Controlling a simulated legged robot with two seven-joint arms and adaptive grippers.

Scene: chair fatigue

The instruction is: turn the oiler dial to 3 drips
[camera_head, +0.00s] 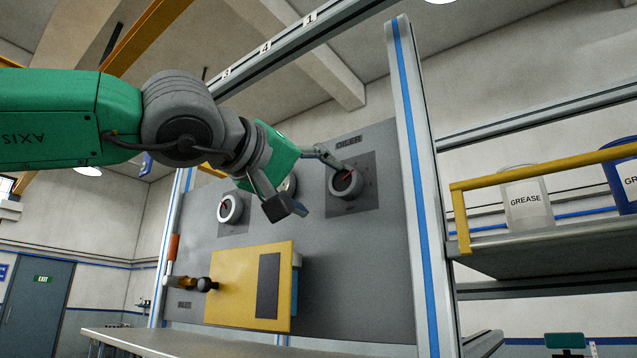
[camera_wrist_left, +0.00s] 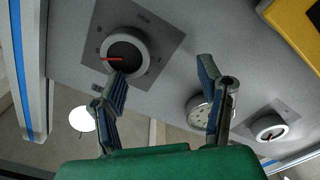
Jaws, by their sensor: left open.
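The oiler dial (camera_head: 346,183) is a round knob with a pale rim, a dark face and a red pointer, on a dark square plate under the label "OILER" on the grey panel. It also shows in the left wrist view (camera_wrist_left: 128,42), where the red pointer lies nearly level. The plate's marks are too small to read. My left gripper (camera_head: 318,188) is open and empty, just left of the dial in the head view. In the left wrist view its fingers (camera_wrist_left: 162,70) are spread; one fingertip overlaps the dial's edge. Contact cannot be told. My right gripper is not in view.
A second dial (camera_head: 230,208) sits further left on the panel. A round gauge (camera_wrist_left: 197,108) between the dials is partly hidden by my gripper. A yellow box (camera_head: 235,285) juts out below. A blue-striped post (camera_head: 412,180) stands right of the oiler dial.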

